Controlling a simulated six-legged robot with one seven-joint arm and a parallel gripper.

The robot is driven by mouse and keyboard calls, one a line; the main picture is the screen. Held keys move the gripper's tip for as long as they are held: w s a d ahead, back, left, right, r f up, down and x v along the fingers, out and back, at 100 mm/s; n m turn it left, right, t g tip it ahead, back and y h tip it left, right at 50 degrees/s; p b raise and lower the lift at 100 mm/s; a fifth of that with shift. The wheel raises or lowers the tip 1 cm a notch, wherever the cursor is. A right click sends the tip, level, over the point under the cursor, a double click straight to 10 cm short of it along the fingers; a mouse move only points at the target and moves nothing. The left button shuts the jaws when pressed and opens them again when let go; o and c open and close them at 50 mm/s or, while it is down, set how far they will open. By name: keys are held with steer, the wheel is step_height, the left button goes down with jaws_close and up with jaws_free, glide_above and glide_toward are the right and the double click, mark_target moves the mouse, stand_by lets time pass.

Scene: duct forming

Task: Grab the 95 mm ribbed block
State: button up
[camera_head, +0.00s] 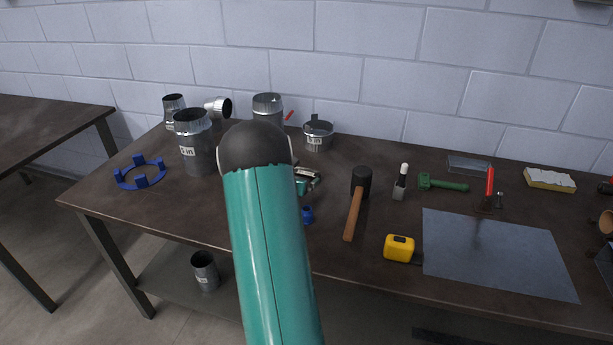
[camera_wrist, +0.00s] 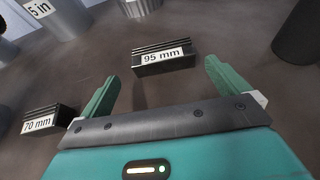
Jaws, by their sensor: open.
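The 95 mm ribbed block (camera_wrist: 163,57) is black with a white label reading "95 mm". It lies on the table in the upper middle of the wrist view, ahead of my gripper (camera_wrist: 160,80). My gripper is open, with its two green fingers apart and nothing between them. The block lies just beyond the fingertips, between their lines. A similar black block labelled "70 mm" (camera_wrist: 42,121) lies to the left of the left finger. In the head view my own arm covers the middle of the table, and I cannot make out the 95 mm block there.
Metal ducts (camera_head: 195,150) and a blue ring (camera_head: 140,173) stand at the table's left. A mallet (camera_head: 357,205), yellow tape measure (camera_head: 399,248) and sheet metal (camera_head: 495,255) lie to the right. A dark cylinder (camera_wrist: 298,35) stands right of the fingers in the wrist view.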

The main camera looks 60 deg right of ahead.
mark_target(306, 173)
steer(key=x, duration=0.5)
steer(key=shift+s+d, duration=0.15)
steer(key=shift+d, duration=0.1)
steer(key=c, duration=0.9)
steer(key=shift+r, duration=0.1)
steer(key=shift+c, duration=1.4)
steer(key=shift+r, duration=0.1)
